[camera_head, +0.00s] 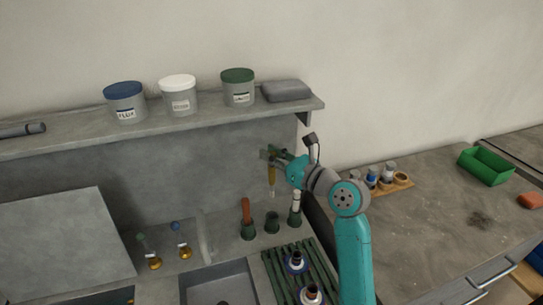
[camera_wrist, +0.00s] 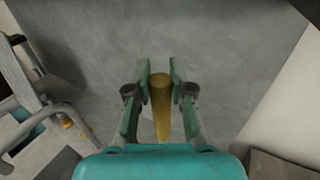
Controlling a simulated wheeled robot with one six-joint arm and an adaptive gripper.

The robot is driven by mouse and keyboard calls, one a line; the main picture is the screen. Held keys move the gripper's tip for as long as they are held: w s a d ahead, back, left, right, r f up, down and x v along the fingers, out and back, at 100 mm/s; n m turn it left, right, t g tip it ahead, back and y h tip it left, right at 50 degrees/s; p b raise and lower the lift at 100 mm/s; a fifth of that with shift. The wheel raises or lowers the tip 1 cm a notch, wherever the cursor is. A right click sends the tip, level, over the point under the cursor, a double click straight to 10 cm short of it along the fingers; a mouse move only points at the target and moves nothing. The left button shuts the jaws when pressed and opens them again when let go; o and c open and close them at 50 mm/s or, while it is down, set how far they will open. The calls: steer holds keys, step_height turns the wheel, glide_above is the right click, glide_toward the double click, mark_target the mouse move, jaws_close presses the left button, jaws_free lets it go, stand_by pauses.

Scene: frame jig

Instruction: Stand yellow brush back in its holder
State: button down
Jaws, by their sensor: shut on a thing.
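The yellow brush (camera_head: 271,178) hangs upright in my gripper (camera_head: 274,157), its pale end pointing down. In the wrist view the yellow handle (camera_wrist: 161,105) sits between the two fingers of my gripper (camera_wrist: 160,80), which is shut on it. Below stands a row of dark green holders. The middle holder (camera_head: 272,224) looks empty. The left holder (camera_head: 248,231) has a red-brown handled brush (camera_head: 246,209) in it, and the right holder (camera_head: 294,219) has a white one (camera_head: 296,201). The yellow brush is apart from and above the middle holder.
A shelf (camera_head: 210,118) with lidded tubs (camera_head: 178,97) runs above and behind. A sink (camera_head: 219,288) and a green slatted rack (camera_head: 283,265) lie in front of the holders. A faucet (camera_head: 204,237) stands left. The right-hand bench (camera_head: 430,220) holds a green bin (camera_head: 486,167).

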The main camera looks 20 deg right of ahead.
mark_target(272, 177)
steer(key=shift+w+d+f, duration=0.1)
steer(key=shift+w+f, duration=0.05)
steer(key=shift+f, duration=2.65)
steer(key=shift+f, duration=1.25)
